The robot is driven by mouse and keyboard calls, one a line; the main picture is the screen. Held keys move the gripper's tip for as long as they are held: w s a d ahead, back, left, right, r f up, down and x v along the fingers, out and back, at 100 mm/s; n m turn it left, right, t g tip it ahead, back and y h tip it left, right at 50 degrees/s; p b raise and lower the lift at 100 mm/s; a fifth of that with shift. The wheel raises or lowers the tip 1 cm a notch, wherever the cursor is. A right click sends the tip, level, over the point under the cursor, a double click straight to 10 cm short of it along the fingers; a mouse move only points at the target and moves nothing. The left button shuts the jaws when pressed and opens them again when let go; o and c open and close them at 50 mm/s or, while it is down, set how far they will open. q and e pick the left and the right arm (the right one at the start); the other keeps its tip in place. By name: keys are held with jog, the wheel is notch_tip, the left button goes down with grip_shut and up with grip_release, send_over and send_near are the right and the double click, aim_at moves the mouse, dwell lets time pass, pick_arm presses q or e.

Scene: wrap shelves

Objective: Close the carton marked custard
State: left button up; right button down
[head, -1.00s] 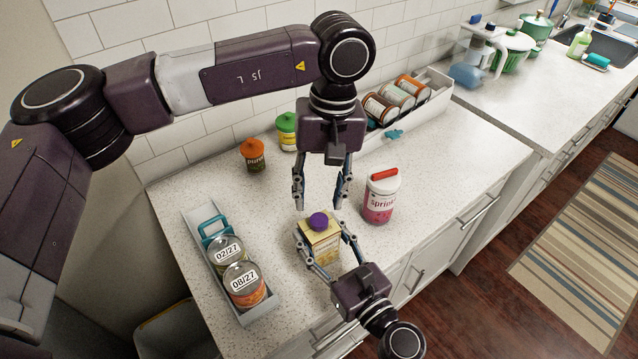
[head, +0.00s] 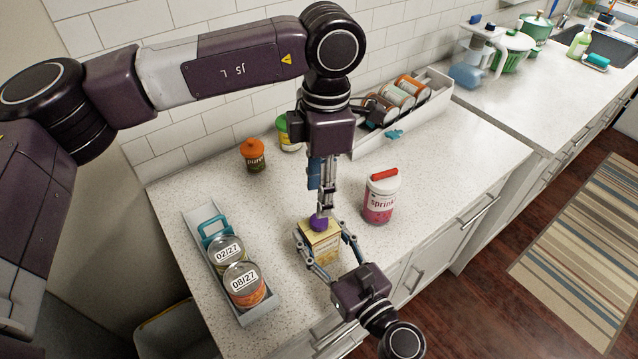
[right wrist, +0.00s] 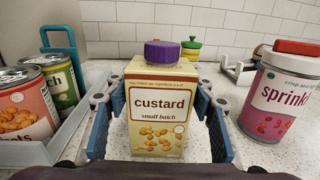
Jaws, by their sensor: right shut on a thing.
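The custard carton (head: 322,246) is pale yellow and stands upright near the counter's front edge. Its label reads "custard" in the right wrist view (right wrist: 158,110). A purple cap (head: 319,223) sits on its top, also seen in the right wrist view (right wrist: 162,52); how tight it is cannot be told. My right gripper (head: 325,261) is shut on the carton, one finger on each side. My left gripper (head: 322,212) points down over the cap in the head view. Its fingers overlap edge-on, so their gap is hidden. It does not show in the right wrist view.
A sprinkles tub (head: 381,198) with a red lid stands right of the carton. A grey tray (head: 262,314) with two dated cans is at left. An orange-lidded jar (head: 253,156) and a green-lidded jar (head: 287,132) stand behind. A white bin (head: 438,101) holds several jars.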

aim_at(319, 240)
pick_arm(q)
jog(key=n, duration=0.3)
jog(key=shift+r, duration=0.15)
jog(key=n, duration=0.5)
jog(key=shift+r, duration=0.15)
jog(key=n, duration=0.5)
jog(key=shift+r, duration=0.15)
jog(key=n, duration=0.4)
jog(key=shift+s+r+n, duration=0.1)
jog(key=shift+r+n, duration=0.05)
jog(key=shift+n, duration=0.25)
jog(key=shift+f, duration=4.05)
jog(key=shift+c, duration=0.6)
